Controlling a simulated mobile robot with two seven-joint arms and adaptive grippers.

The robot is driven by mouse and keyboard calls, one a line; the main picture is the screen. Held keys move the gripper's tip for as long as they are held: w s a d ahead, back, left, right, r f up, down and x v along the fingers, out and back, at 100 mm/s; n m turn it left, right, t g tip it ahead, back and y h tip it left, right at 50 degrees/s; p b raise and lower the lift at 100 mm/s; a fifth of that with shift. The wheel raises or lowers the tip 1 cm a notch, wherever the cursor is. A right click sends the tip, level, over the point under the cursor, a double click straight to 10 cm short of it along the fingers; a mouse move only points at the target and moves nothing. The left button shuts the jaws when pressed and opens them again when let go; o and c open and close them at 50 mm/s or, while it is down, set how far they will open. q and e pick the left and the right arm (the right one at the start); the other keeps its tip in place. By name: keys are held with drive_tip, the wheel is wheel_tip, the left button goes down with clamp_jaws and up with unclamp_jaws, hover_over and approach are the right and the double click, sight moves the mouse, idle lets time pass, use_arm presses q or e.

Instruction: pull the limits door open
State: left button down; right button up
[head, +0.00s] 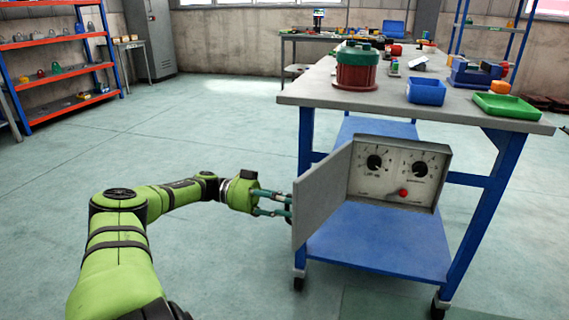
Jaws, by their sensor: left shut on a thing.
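The limits door (322,192) is a grey panel hinged on the left side of a grey control box (440,160). It stands open, swung out toward me. Inside the box show two black dials and a red button (403,192). My left gripper (288,206) is at the outer left edge of the door and shut on it; its fingertips are partly hidden at the door's edge. The right gripper is not in view.
The box is mounted under the grey top (400,105) of a blue wheeled workbench, above its blue lower shelf (375,240). A red and green drum (357,70), a blue bin (426,91) and a green tray (507,106) stand on top. The floor left of the bench is clear.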

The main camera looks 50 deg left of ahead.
use_arm(q)
drive_tip(key=shift+w+a+r+t, duration=0.3)
drive_tip(key=shift+w+a+r, duration=0.1)
drive_tip(key=shift+r, duration=0.2)
drive_tip(key=c, duration=1.2)
unclamp_jaws()
drive_tip(key=shift+o, duration=0.2)
drive_tip(key=shift+d+f, duration=0.2)
drive_tip(key=shift+f, duration=0.05)
drive_tip(key=v, duration=0.7)
drive_tip(key=shift+a+r, duration=0.15)
drive_tip(key=shift+a, duration=0.1)
drive_tip(key=shift+s, duration=0.15)
